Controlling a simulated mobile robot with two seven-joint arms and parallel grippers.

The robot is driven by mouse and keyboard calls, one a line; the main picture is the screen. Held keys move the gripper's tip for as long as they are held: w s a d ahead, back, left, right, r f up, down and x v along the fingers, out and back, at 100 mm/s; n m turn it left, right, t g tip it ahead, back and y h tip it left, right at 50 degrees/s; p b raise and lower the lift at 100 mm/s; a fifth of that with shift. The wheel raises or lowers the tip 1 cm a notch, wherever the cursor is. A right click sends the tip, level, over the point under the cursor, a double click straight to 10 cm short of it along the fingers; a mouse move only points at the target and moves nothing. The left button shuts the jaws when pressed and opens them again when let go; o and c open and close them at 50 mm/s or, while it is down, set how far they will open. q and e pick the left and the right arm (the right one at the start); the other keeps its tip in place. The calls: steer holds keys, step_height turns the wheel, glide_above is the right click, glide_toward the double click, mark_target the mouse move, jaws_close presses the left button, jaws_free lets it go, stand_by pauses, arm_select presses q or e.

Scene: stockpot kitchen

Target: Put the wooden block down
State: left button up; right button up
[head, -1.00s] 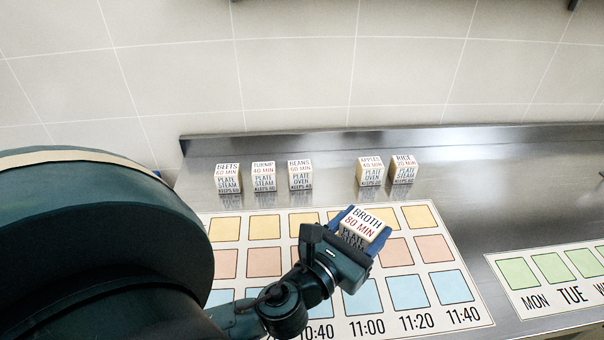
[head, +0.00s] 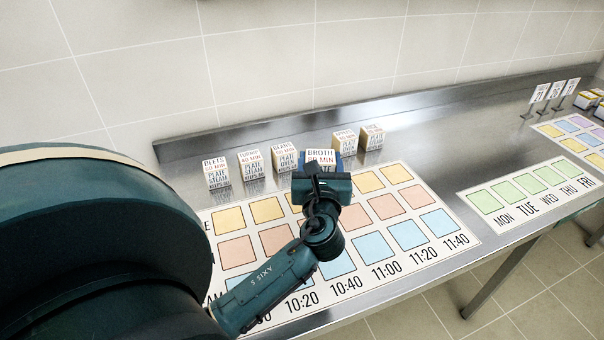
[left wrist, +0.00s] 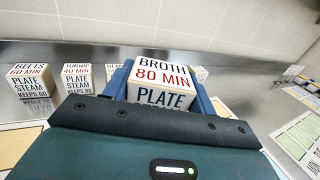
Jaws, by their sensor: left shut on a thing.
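The wooden block marked BROTH 80 MIN (head: 320,157) is between the fingers of my left gripper (head: 321,166), which is shut on it. In the head view it shows over the back edge of the chart, in line with the gap in the block row. In the left wrist view the block (left wrist: 161,80) fills the space between the blue fingers, its printed faces upright. Its underside is hidden, so I cannot tell whether it touches the counter. My right gripper is not in view.
Blocks for beets (head: 216,172), turnip (head: 251,164) and beans (head: 284,156) stand left of the held block; two more (head: 344,142) (head: 371,137) stand right. The time chart (head: 455,238) lies in front. A green day chart (head: 476,212) lies right. Bare steel counter (head: 430,140) lies between.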

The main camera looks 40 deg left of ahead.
arm_select(q)
steer(key=a+f+n+g+y, duration=0.1)
steer(key=a+f+g, duration=0.1)
steer(key=a+f+n+g+y, duration=0.1)
steer(key=a+f+n+y, duration=0.1)
steer(key=w+a+f+n+g+y, duration=0.1)
steer(key=f+g, duration=0.1)
steer(key=f, duration=0.1)
steer(key=shift+a+g+b, duration=0.3)
steer(key=shift+a+b, duration=0.05)
steer(key=shift+a, duration=0.05)
steer(key=shift+f, duration=2.1)
steer(key=shift+b, duration=0.3)
steer(key=shift+f, duration=0.2)
steer(key=o, duration=1.1)
steer(key=shift+c, duration=0.2)
steer(key=shift+r, duration=0.1)
